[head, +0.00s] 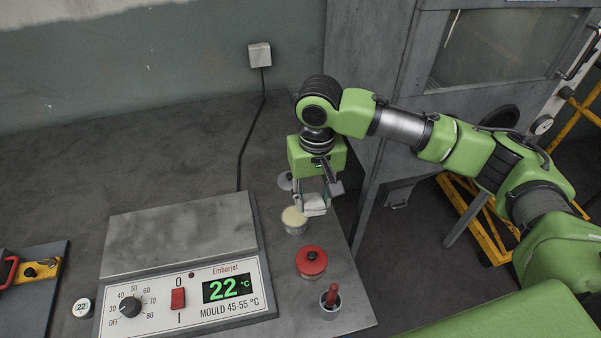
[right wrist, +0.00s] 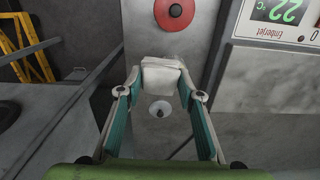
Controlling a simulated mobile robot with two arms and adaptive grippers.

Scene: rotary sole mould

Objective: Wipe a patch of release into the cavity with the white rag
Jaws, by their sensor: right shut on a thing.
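My right gripper (head: 316,200) is shut on the folded white rag (head: 313,204), held above the right part of the bench. The rag also shows between the fingertips in the right wrist view (right wrist: 162,78). Just left of and below the rag is an open tin (head: 294,220) with a cream-coloured content; in the right wrist view the rag hides it. A grey lid with a knob (head: 285,181) lies behind the tin and shows below the rag in the right wrist view (right wrist: 160,109). I cannot make out a mould cavity. My left gripper is not in view.
A hotplate (head: 180,235) reading 22 °C stands on the bench (head: 100,150). A red-lidded pot (head: 311,261) and a cup (head: 329,301) with a red-handled tool stand right of it. A partly cut-off board with a yellow plate (head: 45,270) is at left. The back of the bench is clear.

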